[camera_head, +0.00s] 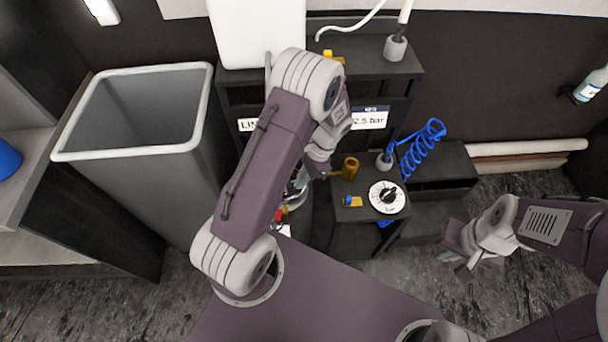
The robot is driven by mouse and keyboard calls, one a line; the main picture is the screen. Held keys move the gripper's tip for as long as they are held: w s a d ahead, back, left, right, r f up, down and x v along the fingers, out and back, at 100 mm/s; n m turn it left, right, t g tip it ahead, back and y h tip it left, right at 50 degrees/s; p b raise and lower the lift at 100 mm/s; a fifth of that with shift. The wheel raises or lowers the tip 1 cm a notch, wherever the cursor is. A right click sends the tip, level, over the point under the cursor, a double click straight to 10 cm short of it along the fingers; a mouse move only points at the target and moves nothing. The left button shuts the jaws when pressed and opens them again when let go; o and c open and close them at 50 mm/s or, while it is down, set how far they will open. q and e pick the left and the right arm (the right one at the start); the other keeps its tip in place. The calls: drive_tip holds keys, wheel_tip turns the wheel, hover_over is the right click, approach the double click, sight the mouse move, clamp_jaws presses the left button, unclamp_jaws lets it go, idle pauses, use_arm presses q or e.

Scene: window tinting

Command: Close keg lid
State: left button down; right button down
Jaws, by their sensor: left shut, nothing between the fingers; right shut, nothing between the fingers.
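The keg is mostly hidden behind my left arm. A shiny metal part (298,187), which seems to belong to its top, shows just right of the arm's upper link. I cannot tell how far the lid is open. My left gripper (317,168) points down right beside that metal part, partly covered by its own wrist. It is shut and empty, and I cannot tell if it touches the lid. My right gripper (464,250) is shut and empty, over the floor at the right, well away from the keg.
A grey bin (135,152) stands at left. A blue coiled hose (422,150) is behind. A white container (258,30) stands on the bench. Floor at lower right is clear.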

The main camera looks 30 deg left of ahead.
sight(291, 188)
use_arm(q)
drive_tip(key=shift+s+a+r+m+p, duration=0.1)
drive_tip(key=shift+s+a+m+p, duration=0.4)
drive_tip(key=shift+s+m, duration=0.5)
drive_tip(key=shift+s+a, duration=0.5)
drive_tip(key=shift+a, duration=0.1)
